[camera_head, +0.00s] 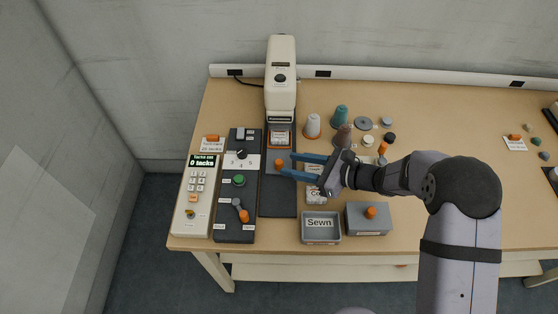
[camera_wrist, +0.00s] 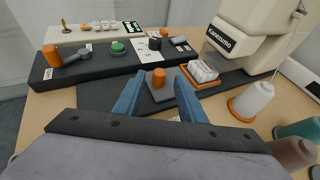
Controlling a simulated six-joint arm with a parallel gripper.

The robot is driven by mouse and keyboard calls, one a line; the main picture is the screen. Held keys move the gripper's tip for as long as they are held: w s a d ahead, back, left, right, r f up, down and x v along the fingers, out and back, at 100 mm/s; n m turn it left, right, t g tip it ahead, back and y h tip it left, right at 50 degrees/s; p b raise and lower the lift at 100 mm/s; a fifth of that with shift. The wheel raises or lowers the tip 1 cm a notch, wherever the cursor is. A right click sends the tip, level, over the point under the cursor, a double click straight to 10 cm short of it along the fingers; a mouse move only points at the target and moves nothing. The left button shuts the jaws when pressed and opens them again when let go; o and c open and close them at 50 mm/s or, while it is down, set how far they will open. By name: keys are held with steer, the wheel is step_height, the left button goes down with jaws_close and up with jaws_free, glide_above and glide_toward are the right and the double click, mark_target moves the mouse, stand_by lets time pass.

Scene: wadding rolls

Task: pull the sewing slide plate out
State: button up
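The sewing slide plate is a grey plate with an upright orange knob (camera_head: 279,163). It lies on the dark track in front of the cream sewing machine (camera_head: 281,75). The plate (camera_wrist: 162,96) and its knob also show in the wrist view. My gripper (camera_head: 289,164) reaches in from the right with its two blue fingers open. In the wrist view the knob stands between the two fingers, near their tips, with gaps on both sides. I cannot tell whether the fingertips reach around it. An orange-rimmed holder with a white labelled pack (camera_wrist: 203,71) sits under the machine head.
A control box (camera_head: 236,205) with a green button and orange-tipped lever lies left of the track, beside a keypad panel (camera_head: 193,195). The Sewn tray (camera_head: 321,239) and a grey box (camera_head: 369,218) stand at the front. Thread cones (camera_head: 312,124) stand right of the machine.

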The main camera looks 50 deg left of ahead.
mark_target(281, 163)
steer(key=shift+p+x, duration=0.65)
steer(key=shift+x, duration=2.25)
steer(key=shift+c, duration=0.2)
jaws_close()
